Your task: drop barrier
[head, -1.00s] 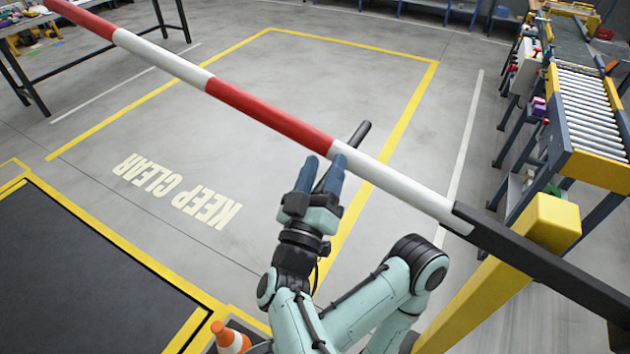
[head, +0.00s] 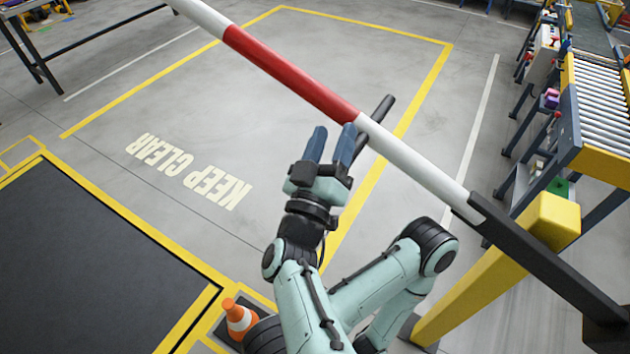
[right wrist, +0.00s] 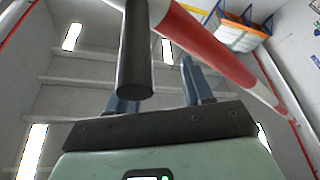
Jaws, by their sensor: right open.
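The barrier pole (head: 288,74), banded red and white, slopes from the upper left down to a black arm (head: 535,255) on the yellow post (head: 548,220). A black handle (head: 381,108) crosses the pole near a red-white join. My right gripper (head: 333,140) is open, its two blue fingers pointing up just below the pole beside the handle. In the right wrist view the handle (right wrist: 136,50) overlaps the space in front of the fingers, and the pole (right wrist: 205,45) passes above. I cannot tell whether the fingers straddle the handle. My left gripper is out of view.
A roller conveyor (head: 600,110) runs along the right. A table (head: 100,38) is at the upper left. The marked floor area (head: 270,110) is clear.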

